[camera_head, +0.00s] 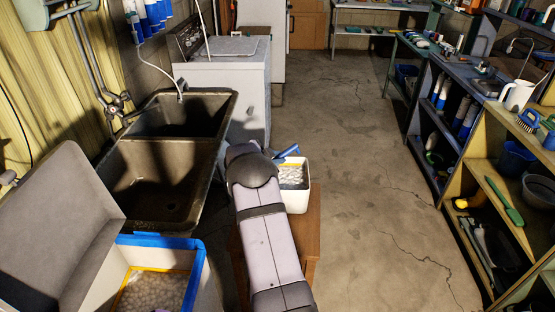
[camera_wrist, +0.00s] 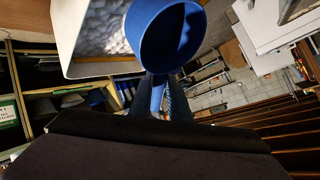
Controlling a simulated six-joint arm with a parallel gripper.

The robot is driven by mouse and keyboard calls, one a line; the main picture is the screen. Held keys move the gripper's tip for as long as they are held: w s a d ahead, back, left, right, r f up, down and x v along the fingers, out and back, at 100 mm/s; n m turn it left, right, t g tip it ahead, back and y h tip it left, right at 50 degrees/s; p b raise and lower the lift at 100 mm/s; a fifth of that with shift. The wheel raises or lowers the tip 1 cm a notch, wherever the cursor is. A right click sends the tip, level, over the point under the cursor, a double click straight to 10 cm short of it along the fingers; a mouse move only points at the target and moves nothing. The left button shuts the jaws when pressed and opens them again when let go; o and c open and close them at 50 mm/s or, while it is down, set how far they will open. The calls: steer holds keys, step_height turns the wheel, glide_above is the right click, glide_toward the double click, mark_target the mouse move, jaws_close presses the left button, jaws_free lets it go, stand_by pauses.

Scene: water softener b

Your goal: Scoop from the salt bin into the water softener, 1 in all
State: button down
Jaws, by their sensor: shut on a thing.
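The salt bin (camera_head: 294,199) is a white open tub of white pellets on a wooden stand, right of my arm. In the wrist view the salt bin (camera_wrist: 66,45) is at the upper left, an orange line along its inner wall. My gripper (camera_wrist: 160,108) is shut on the handle of a blue scoop (camera_wrist: 146,40); its cup overlaps the bin's edge, and its visible inside looks empty. In the head view the scoop (camera_head: 288,152) shows at the bin's far edge; my arm hides the gripper. The water softener (camera_head: 205,268), blue-rimmed, stands lower left, holding pale pellets.
The softener's grey lid (camera_head: 60,225) stands open on its left. A dark double sink (camera_head: 160,170) lies between the softener and a white washing machine (camera_head: 232,80). Shelves (camera_head: 440,130) with tools and bottles line the right. The concrete floor in the middle is clear.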

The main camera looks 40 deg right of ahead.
step_height(320, 180, down, 6)
steer(key=b, duration=0.6)
steer(key=shift+a+r, duration=0.1)
steer(key=shift+a, duration=0.05)
steer(key=shift+w+a+f, duration=0.2)
steer(key=shift+a+f, duration=0.2)
steer(key=shift+f, duration=0.15)
steer(key=shift+w+a+f, duration=0.15)
steer(key=shift+a+f, duration=0.25)
steer(key=shift+f, duration=0.1)
steer(key=shift+r, duration=0.2)
steer(key=shift+r+p, duration=1.3)
steer(key=shift+p, duration=0.4)
steer(key=shift+r, duration=0.1)
step_height(320, 180, up, 8)
steer(key=p, duration=0.8)
steer(key=shift+r, duration=0.15)
steer(key=shift+r+p, duration=0.15)
steer(key=shift+p, duration=1.3)
